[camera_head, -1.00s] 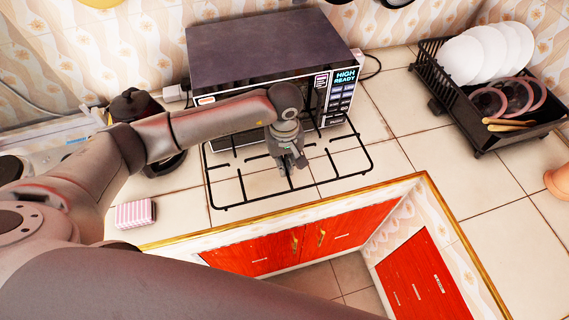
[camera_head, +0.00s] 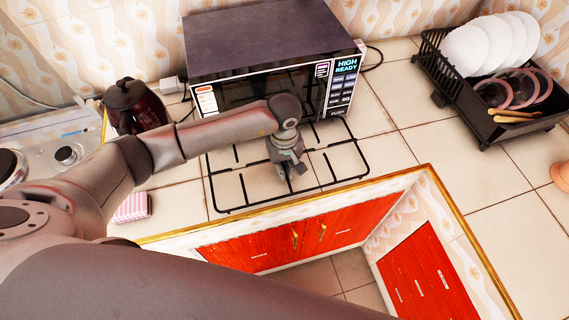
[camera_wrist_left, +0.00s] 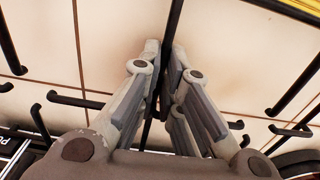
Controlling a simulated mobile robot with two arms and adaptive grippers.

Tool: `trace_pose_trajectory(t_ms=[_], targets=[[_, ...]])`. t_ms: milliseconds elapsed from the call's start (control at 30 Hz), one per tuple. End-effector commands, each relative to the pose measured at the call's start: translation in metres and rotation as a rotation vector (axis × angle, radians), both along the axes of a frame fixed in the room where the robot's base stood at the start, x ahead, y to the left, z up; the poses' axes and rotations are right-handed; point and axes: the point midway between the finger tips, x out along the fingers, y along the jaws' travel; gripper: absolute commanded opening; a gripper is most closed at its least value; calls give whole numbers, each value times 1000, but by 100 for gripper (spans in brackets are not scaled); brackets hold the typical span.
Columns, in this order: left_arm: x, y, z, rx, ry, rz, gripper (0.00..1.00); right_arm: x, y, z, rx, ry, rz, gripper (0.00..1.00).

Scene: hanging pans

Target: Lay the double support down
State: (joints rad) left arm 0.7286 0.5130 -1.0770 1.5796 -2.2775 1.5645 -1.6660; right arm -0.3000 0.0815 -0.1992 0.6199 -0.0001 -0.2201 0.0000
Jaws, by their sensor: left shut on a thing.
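The double support (camera_head: 300,195) is a black wire rack with two square halves and short inward prongs. It is level over the tiled counter in front of the microwave. I cannot tell whether it touches the tiles. My left gripper (camera_head: 287,170) points down at its middle and is shut on the central bar. In the left wrist view the fingers (camera_wrist_left: 162,58) close around that dark bar (camera_wrist_left: 174,22), with prongs to both sides. My right gripper is not in view.
A microwave (camera_head: 265,45) stands close behind the rack. A dark kettle (camera_head: 132,105) and a pink striped sponge (camera_head: 133,207) are at left. A black dish rack (camera_head: 470,110) with plates is at right. The counter's front edge (camera_head: 330,193) is close. Tiles between rack and dish rack are clear.

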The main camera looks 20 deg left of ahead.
Motion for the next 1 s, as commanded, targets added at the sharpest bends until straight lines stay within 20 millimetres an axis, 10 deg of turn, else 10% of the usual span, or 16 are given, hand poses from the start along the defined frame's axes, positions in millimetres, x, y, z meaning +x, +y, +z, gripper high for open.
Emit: trace_pose_trajectory(t_ms=[433, 667, 1000], targets=[[1, 0, -7, -2, -5, 0, 0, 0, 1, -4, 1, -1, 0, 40], [1, 0, -8, -1, -3, 0, 32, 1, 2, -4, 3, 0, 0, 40], [-1, 0, -7, 1, 1, 0, 32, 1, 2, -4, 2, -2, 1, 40]])
